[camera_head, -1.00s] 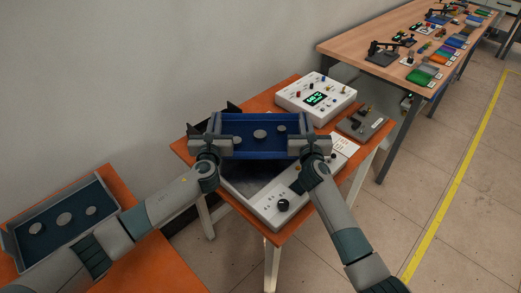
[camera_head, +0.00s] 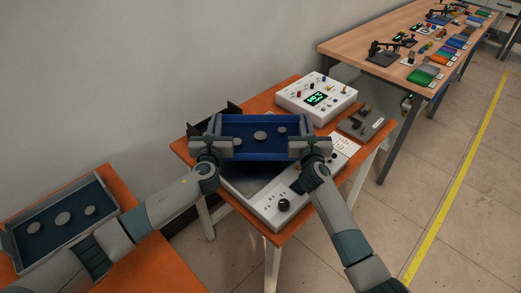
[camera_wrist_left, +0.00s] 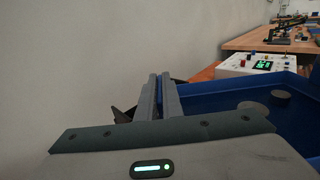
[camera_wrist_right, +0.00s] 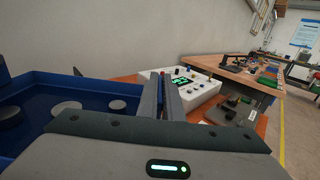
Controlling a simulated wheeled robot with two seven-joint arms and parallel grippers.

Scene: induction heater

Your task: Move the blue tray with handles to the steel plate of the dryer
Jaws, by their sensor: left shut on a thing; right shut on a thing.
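The blue tray (camera_head: 260,146) with several grey discs in it is held level between my two grippers, over the dryer. My left gripper (camera_head: 211,146) is shut on its left end. My right gripper (camera_head: 308,146) is shut on its right end. The tray also shows in the left wrist view (camera_wrist_left: 235,110) and the right wrist view (camera_wrist_right: 30,110). The dryer (camera_head: 264,206) is a white unit with a black knob, on the orange table. Its steel plate is mostly hidden under the tray; I cannot tell whether the tray touches it.
A white box with a green display (camera_head: 316,97) and a grey device (camera_head: 362,123) stand behind and right of the tray. A second tray with discs (camera_head: 62,220) lies on an orange table at the lower left. A long bench (camera_head: 385,42) stands at the back right.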

